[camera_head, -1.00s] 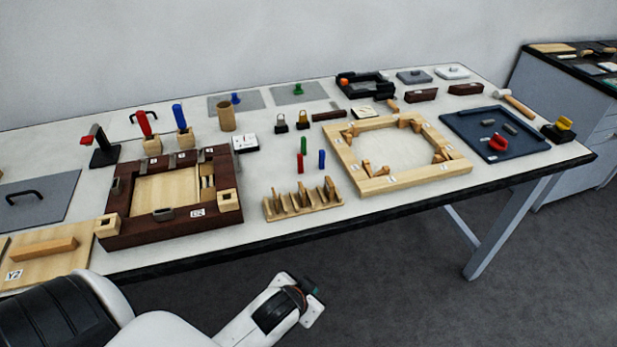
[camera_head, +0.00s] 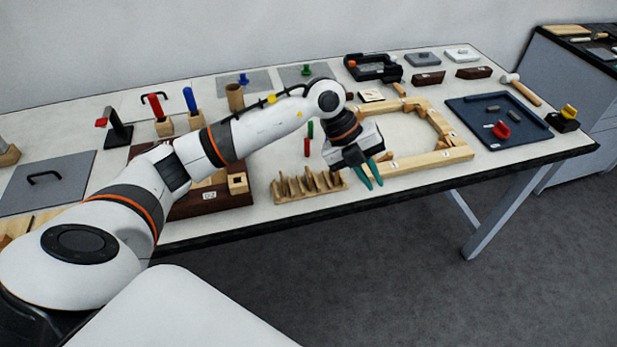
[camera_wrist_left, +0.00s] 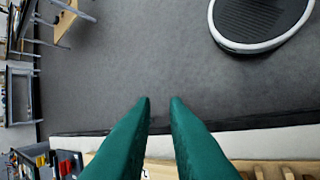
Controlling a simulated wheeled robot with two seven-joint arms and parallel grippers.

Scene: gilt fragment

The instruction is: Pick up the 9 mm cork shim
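A light wooden rack (camera_head: 291,192) with several upright tan pieces stands near the table's front edge. Which piece, if any, is the 9 mm cork shim is too small to tell. My left gripper (camera_head: 372,177) has green fingers and is just right of the rack, over the front edge of the wooden frame. In the left wrist view the fingertips (camera_wrist_left: 160,99) are a little apart with nothing between them. The rack's tan pieces (camera_wrist_left: 279,170) show at the bottom right there. My right gripper is not in view.
The eight-sided wooden frame (camera_head: 430,160) lies right of my gripper. A dark blue tray (camera_head: 520,139) is farther right. My arm covers much of the dark brown frame (camera_head: 210,203). Red and blue handled tools (camera_head: 190,100) stand at the back left. Floor is open beyond the front edge.

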